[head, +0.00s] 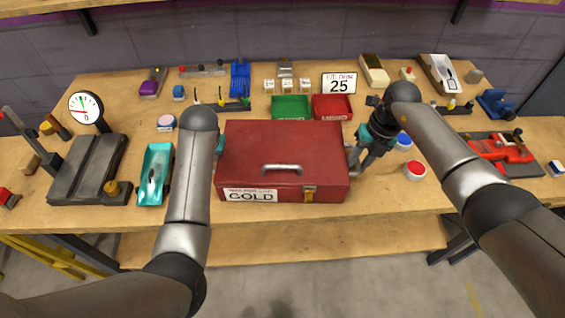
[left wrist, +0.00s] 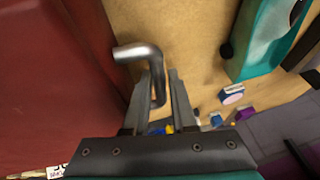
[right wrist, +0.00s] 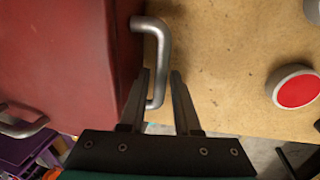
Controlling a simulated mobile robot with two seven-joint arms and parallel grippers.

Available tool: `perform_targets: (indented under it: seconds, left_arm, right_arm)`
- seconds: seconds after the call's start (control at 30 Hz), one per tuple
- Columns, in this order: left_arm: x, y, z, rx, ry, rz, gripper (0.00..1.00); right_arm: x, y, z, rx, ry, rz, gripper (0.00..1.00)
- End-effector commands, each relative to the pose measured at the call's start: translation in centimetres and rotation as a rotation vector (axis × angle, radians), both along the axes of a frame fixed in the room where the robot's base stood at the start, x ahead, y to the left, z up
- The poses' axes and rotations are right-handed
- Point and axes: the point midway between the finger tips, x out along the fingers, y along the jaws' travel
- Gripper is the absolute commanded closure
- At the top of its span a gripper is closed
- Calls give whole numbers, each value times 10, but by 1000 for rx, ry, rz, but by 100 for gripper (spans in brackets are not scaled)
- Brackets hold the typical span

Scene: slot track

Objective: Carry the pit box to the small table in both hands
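The pit box (head: 300,144) is a closed red case with a "GOLD" label, a top handle and a front latch, and it sits on the workbench. It also fills the left of the left wrist view (left wrist: 50,80) and of the right wrist view (right wrist: 60,60). My left gripper (left wrist: 159,75) is open, with the box's metal side handle (left wrist: 140,52) reaching between its fingers. My right gripper (head: 362,158) is open at the other side handle (right wrist: 163,50), which lies between or just at its fingers. In the head view my left arm mostly hides the left gripper. I see no small table.
The wooden workbench (head: 400,195) is crowded. A teal car (head: 156,172) and a dark scale stand left of the box. Green (head: 291,107) and red (head: 332,106) trays stand behind it. Red (head: 415,169) and blue-lidded pots and a red car stand to the right.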

Motion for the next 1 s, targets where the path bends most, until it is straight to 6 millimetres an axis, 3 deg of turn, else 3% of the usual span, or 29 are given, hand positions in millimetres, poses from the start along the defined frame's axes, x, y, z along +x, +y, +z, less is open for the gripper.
perform_targets:
  seconds: [0.17,0.4,0.47,1.0]
  left_arm:
    - [0,0,0,0,-1,0,75]
    - [0,0,0,0,-1,0,100]
    - [0,0,0,0,-1,0,100]
    - [0,0,1,1,-1,0,100]
  right_arm:
    - [0,0,0,0,0,0,69]
    - [0,0,0,0,0,0,95]
    - [0,0,0,0,0,0,100]
    - [0,0,1,0,0,0,100]
